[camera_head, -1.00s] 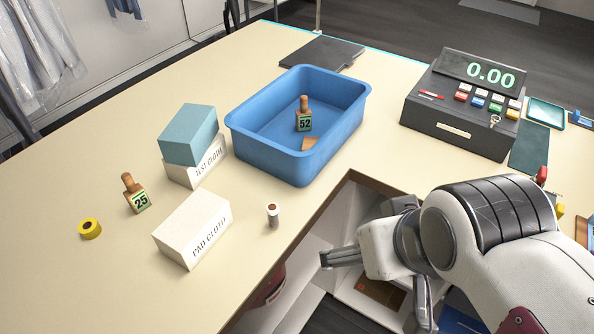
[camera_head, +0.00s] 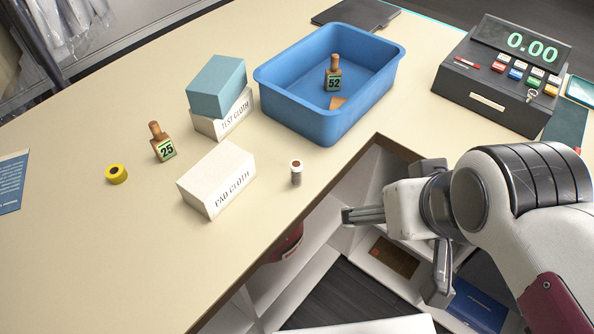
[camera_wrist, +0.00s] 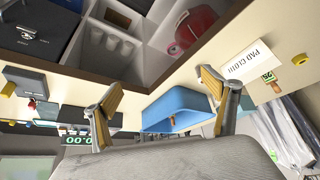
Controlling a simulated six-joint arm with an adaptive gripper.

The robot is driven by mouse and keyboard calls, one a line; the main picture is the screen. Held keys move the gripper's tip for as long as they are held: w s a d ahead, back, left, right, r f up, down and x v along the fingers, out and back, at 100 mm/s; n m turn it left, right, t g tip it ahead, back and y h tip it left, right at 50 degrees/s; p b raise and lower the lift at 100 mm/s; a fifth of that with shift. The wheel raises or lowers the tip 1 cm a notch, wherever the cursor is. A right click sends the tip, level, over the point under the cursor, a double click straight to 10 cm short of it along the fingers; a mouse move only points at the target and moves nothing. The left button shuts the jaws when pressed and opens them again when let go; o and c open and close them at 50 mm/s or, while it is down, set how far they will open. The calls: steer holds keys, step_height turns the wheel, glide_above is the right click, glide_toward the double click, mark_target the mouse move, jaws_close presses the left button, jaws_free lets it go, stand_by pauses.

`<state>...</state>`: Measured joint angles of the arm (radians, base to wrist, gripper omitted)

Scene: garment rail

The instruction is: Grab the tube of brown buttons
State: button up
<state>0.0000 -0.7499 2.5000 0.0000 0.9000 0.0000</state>
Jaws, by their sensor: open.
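A small tube of brown buttons (camera_head: 296,173) with a white cap stands upright on the cream table, close to its front edge and right of the white PAD CLOTH box (camera_head: 217,179). My gripper (camera_head: 398,246) is open and empty, right of the tube and beyond the table edge, over the open shelves. In the wrist view my gripper's two fingers (camera_wrist: 156,98) are spread wide with nothing between them. I cannot make out the tube in the wrist view.
A blue tub (camera_head: 322,125) holds a stamp marked 52 (camera_head: 334,80). A teal block (camera_head: 216,84) rests on a TEST CLOTH box (camera_head: 223,121). A stamp marked 25 (camera_head: 163,146) and yellow tape (camera_head: 116,174) lie left. A cash register (camera_head: 500,75) stands right.

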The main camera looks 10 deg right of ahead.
steer(key=c, duration=1.4)
steer(key=shift+o, duration=0.2)
steer(key=shift+w, duration=0.1)
